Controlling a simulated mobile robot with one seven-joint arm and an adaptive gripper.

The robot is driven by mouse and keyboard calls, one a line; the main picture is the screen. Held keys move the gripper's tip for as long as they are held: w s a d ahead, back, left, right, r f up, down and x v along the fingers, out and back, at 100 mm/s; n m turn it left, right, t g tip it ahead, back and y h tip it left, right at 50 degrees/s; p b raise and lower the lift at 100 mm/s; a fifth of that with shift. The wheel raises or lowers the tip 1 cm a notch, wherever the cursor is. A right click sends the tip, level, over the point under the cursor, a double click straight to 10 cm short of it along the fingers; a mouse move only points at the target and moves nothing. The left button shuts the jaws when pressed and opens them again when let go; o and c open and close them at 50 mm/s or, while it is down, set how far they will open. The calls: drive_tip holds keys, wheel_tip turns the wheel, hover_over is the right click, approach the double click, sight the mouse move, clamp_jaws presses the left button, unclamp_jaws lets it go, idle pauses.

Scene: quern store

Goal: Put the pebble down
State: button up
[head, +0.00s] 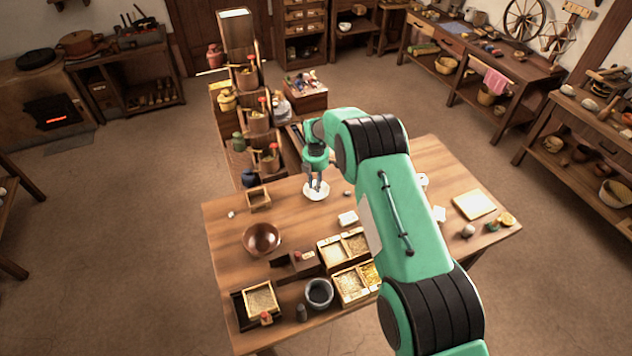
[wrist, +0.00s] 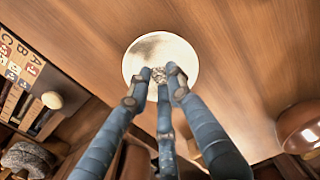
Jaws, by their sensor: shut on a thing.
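My gripper (head: 316,183) points down at the far part of the wooden table. In the wrist view its blue fingers (wrist: 158,80) are closed together on a small speckled grey pebble (wrist: 158,73). Behind the pebble in that view lies a round pale dish (wrist: 150,50), which also shows in the head view (head: 316,193) under the fingertips. I cannot tell whether the pebble touches the dish or hangs just above it. In the head view the pebble is too small to make out.
A copper bowl (head: 261,239) stands to the left and nearer on the table (head: 300,222). A small wooden box (head: 259,198) is left of the dish. Divided trays of grain (head: 349,285) and a dark grey pot (head: 319,293) fill the near side. Tall stepped shelving (head: 240,90) rises behind.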

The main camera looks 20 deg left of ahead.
drive_tip(key=shift+f, duration=0.45)
drive_tip(key=o, duration=0.9)
drive_tip(key=shift+r+p, duration=0.8)
drive_tip(key=shift+r, duration=2.6)
